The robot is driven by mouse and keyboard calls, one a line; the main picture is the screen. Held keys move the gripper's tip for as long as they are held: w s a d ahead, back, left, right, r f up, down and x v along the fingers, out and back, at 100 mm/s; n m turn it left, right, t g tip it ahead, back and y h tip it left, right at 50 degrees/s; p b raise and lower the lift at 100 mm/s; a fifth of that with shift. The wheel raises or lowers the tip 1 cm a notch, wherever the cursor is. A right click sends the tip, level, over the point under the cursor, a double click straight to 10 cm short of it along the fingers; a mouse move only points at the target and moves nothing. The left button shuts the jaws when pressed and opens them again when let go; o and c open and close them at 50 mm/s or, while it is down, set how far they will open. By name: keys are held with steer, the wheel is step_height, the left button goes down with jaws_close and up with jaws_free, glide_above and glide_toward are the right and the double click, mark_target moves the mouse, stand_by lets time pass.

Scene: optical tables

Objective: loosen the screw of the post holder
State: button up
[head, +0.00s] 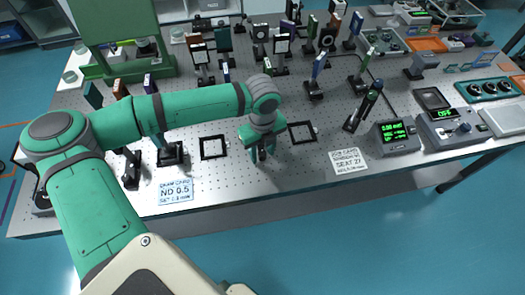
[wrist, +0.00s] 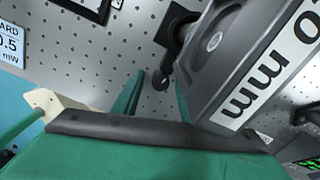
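My gripper (head: 262,158) points down over the front middle of the optical table, between two black square frames. In the wrist view its two green fingers (wrist: 157,100) stand apart with a gap between them. A small dark round knob, which looks like the screw (wrist: 160,81), shows at this gap near the fingertips; I cannot tell whether the fingers touch it. A black post holder part (wrist: 178,24) shows just above it. A large dark grey block with a white "mm" label (wrist: 272,68) stands close on the right and hides part of the holder and the right finger.
The perforated table (head: 225,180) is bare in front of my gripper. A black square frame (head: 213,147) lies to the left, another (head: 302,131) to the right. Cards (head: 175,191) (head: 348,160) lie near the front edge. Several posts and mounts crowd the back; instruments (head: 398,136) stand right.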

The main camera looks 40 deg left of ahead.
mark_target(262, 153)
jaws_close()
steer(key=shift+m, duration=2.4)
jaws_free()
steer(key=shift+r, duration=0.15)
step_height(262, 153, up, 11)
steer(key=shift+f, duration=0.2)
